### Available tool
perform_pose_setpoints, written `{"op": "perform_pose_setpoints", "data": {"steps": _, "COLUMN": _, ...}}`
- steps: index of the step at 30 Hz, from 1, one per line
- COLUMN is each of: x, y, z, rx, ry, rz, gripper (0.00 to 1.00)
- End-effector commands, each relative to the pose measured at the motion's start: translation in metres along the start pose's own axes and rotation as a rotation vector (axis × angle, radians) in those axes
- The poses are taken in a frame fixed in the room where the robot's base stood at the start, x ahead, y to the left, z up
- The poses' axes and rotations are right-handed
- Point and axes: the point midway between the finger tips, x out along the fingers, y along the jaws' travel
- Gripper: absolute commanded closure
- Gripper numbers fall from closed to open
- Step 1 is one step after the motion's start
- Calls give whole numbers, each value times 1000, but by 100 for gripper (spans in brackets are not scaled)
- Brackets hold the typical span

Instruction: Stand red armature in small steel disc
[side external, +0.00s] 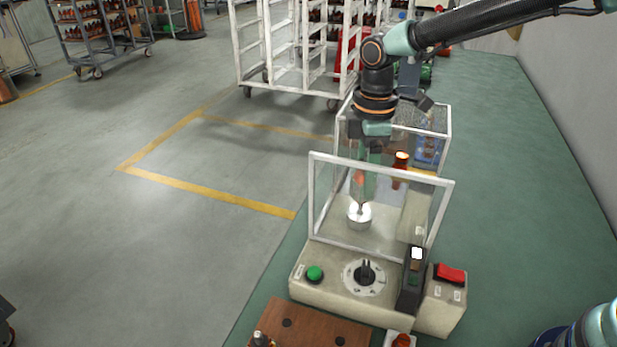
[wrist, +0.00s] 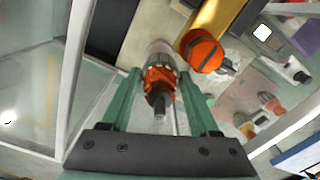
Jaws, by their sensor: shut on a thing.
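My gripper (side external: 362,192) points down behind the clear guard of the winding machine, with its green fingers closed on a red armature (side external: 360,178). In the wrist view my gripper (wrist: 159,76) has a finger on each side of the red armature (wrist: 160,82), whose dark shaft end points toward the camera. The small steel disc (side external: 359,218) lies directly below the fingertips in the side view. The armature's lower end is right over or at the disc; I cannot tell whether it is seated. The armature's far end is partly hidden in the wrist view.
Another orange-red armature (side external: 401,166) stands right of my gripper, and an orange-topped part (wrist: 203,52) is close beside my right finger in the wrist view. The framed clear guard (side external: 375,170) stands in front. A wooden board (side external: 300,328) lies at the front.

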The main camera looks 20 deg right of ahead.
Motion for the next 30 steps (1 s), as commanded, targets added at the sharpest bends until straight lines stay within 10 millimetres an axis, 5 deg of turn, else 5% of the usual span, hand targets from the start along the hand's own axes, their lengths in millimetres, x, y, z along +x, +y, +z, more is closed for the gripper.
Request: {"op": "perform_pose_setpoints", "data": {"steps": 30, "x": 15, "y": 0, "z": 0, "rx": 0, "ry": 0, "rz": 0, "gripper": 100}}
